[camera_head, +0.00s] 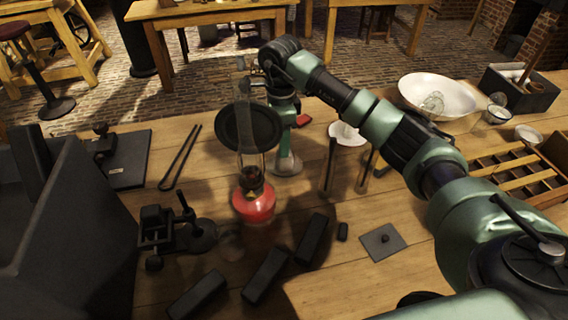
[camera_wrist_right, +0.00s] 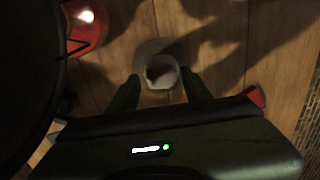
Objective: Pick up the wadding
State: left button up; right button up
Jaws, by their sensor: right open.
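A pale, whitish rounded thing (camera_head: 287,164), which looks like the wadding, stands on the wooden table just right of the red lamp. In the right wrist view this pale thing (camera_wrist_right: 160,72) has a light rim and a darker middle; I cannot tell whether it is loose wadding or sits in a small vessel. My right gripper (camera_wrist_right: 160,88) is open, with one finger on each side of it and small gaps visible. In the head view my right gripper (camera_head: 285,140) comes down from above onto it. My left gripper is not in view.
The red lamp (camera_head: 254,200) with its glass chimney stands close left of my right gripper, beside a dark round disc (camera_head: 249,127). Dark bars (camera_head: 266,274) lie in front. A white bowl (camera_head: 437,95) and a wooden divided tray (camera_head: 515,172) are at right.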

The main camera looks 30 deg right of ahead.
jog(key=f, duration=0.2)
jog(key=f+p, duration=0.1)
jog(key=f, duration=0.4)
jog(key=shift+d, duration=0.4)
grip_shut()
jog(key=shift+r, duration=0.1)
notch_tip(320, 180, up, 20)
jog(key=shift+b, duration=0.3)
